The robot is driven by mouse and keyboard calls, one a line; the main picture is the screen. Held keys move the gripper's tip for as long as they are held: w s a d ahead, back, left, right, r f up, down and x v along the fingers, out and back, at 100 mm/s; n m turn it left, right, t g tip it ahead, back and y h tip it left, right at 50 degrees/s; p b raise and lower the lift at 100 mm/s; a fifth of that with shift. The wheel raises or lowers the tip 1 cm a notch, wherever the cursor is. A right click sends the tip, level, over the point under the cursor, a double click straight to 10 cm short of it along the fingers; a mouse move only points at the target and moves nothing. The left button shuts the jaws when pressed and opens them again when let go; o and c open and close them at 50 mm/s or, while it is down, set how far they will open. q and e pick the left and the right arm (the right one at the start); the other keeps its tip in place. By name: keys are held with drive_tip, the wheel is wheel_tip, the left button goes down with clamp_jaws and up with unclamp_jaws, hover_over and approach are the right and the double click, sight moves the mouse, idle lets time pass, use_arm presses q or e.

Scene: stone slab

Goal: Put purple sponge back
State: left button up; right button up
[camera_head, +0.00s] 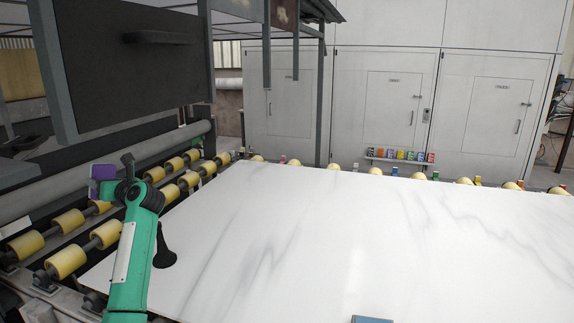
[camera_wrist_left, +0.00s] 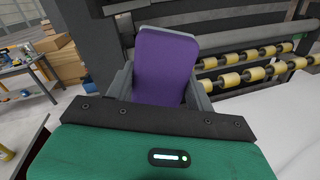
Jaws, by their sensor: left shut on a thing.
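The purple sponge (camera_head: 103,172) is held at the end of my green left arm, at the left of the head view. In the left wrist view the purple sponge (camera_wrist_left: 164,66) stands upright between the two grey fingers. My left gripper (camera_head: 112,176) is shut on it, above the rollers at the slab's left edge. The fingers of my left gripper (camera_wrist_left: 160,80) also show in the wrist view, one on each side of the sponge. My right gripper is in neither view.
A white marble slab (camera_head: 330,240) lies on yellow rollers (camera_head: 66,260). A dark machine panel (camera_head: 130,55) stands above the left side. Small coloured items (camera_head: 400,155) sit on a shelf at the back. A blue object (camera_head: 371,319) lies at the slab's near edge.

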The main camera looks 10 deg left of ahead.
use_arm(q)
drive_tip(key=w+d+f+m+t+h, duration=0.35)
drive_tip(key=w+m+t, duration=0.2)
drive_tip(key=t, duration=0.25)
drive_tip(key=s+d+f+m+t+h, duration=0.1)
drive_tip(key=d+f+m+t+h, duration=0.3)
drive_tip(key=d+f, duration=1.05)
drive_tip(key=s+d+f+m+h, duration=0.1)
drive_tip(key=s+d+f+h, duration=0.25)
drive_tip(key=d, duration=0.55)
drive_tip(key=s+d+f+m+h, duration=0.1)
drive_tip(key=s+d+f+h, duration=0.15)
drive_tip(key=d+f, duration=0.45)
drive_tip(key=s+d+r+m+h, duration=0.2)
drive_tip(key=s+d+m+h, duration=0.15)
drive_tip(key=s+d, duration=2)
drive_tip(key=w+a, duration=0.1)
drive_tip(key=a, duration=1.1)
drive_tip(key=shift+w+r+t, duration=0.2)
drive_tip(key=shift+w+t, duration=0.05)
drive_tip(key=shift+t, duration=0.15)
